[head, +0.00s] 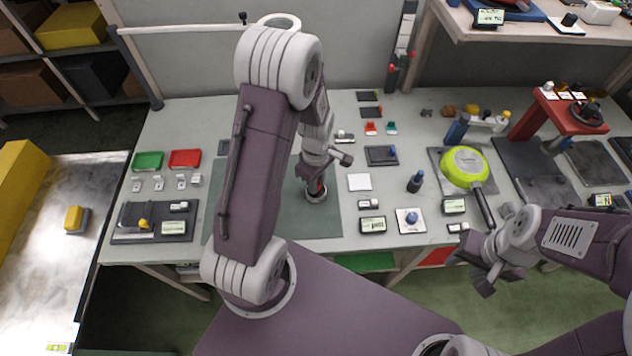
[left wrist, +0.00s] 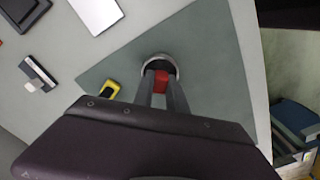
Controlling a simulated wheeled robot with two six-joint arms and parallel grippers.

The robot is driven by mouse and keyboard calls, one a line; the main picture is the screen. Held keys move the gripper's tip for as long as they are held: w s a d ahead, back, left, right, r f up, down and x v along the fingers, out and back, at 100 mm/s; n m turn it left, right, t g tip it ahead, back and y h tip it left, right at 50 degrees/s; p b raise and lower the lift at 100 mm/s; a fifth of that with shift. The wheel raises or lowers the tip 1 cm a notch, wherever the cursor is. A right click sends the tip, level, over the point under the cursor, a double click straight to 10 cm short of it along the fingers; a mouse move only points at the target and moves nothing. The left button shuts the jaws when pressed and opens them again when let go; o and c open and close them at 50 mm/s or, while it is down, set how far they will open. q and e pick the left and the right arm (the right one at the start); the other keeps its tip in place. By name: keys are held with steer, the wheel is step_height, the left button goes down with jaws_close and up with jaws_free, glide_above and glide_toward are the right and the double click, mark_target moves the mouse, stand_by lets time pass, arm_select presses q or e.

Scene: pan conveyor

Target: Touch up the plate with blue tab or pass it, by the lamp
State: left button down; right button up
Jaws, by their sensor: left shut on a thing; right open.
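My left gripper (head: 318,184) is over the dark green mat in the middle of the bench. It is shut on a small red piece, which shows between the fingers in the left wrist view (left wrist: 160,82). A round grey metal ring (left wrist: 158,62) is around or just behind the red piece; I cannot tell which. A dark plate (head: 378,156) with a small blue part at its right edge lies to the right of this gripper. I cannot pick out a lamp for certain. My right gripper (head: 487,275) is open and empty at the front right, below the pan handle.
A yellow-green pan (head: 464,165) lies at the right, its dark handle toward the front. A white square (head: 359,182), a dark blue-topped bottle (head: 415,182) and small displays stand between. Green (head: 148,161) and red (head: 185,159) trays lie at the left. A red stand (head: 560,112) rises at the right.

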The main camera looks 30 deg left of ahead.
arm_select(q)
steer(key=shift+s, duration=0.1)
stand_by(0.3)
step_height(320, 180, up, 7)
steer(key=p, duration=0.6)
steer(key=shift+p, duration=0.4)
steer(key=shift+w+d+r, duration=0.1)
steer(key=shift+w+d, duration=0.1)
steer(key=shift+w, duration=0.1)
steer(key=d+r+m, duration=0.3)
steer(key=r+m, duration=0.2)
steer(key=m, duration=1)
steer(key=shift+s+d+m, duration=0.15)
steer(key=shift+d+m, duration=0.15)
steer(key=shift+m, duration=0.1)
